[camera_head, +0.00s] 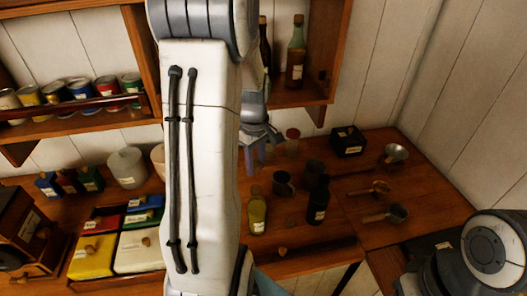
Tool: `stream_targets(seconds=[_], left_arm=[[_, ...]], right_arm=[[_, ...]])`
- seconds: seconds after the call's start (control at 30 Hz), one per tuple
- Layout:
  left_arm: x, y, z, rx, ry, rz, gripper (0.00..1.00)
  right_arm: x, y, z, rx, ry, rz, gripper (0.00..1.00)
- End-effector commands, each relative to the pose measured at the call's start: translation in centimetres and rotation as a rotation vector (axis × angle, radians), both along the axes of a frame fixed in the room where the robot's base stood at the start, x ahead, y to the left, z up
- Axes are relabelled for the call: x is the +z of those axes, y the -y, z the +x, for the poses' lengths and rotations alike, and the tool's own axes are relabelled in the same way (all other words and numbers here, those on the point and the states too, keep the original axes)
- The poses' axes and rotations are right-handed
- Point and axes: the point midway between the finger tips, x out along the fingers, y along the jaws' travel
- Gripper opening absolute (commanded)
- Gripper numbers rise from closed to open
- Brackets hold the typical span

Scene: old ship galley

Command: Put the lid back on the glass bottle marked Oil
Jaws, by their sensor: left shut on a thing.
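My left arm comes down through the middle of the camera_head view and covers much of the counter. My left gripper (262,136) shows partly behind it, above the back of the counter. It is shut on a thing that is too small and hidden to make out. A glass bottle with yellowish content and a pale label (257,216) stands upright on the counter, just right of my arm. A dark bottle (318,202) with a small label stands to its right. The labels are too small to read, so I cannot tell which says Oil. My right gripper is out of view.
A dark mug (284,184), a red-topped jar (292,140) and a black box (347,141) stand on the counter. Metal scoops (396,153) lie at right. Coloured boxes (92,256) and a white pot (127,168) are at left. Shelves hang above.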

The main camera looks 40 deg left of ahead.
Motion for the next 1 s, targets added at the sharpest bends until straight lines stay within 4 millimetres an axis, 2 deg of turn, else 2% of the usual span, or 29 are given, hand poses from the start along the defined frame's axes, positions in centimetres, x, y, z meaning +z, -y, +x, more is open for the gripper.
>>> stream_targets(seconds=[0.53,0.77,1.0], left_arm=[[-4.7,0.0,0.0,-0.002,0.000,0.000,0.00],[-6.2,0.0,0.0,-0.004,0.000,0.000,0.00],[-6.4,0.1,0.1,-0.004,0.001,0.000,0.00]], right_arm=[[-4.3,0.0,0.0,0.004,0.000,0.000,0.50],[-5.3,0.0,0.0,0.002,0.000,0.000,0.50],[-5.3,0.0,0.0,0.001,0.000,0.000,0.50]])
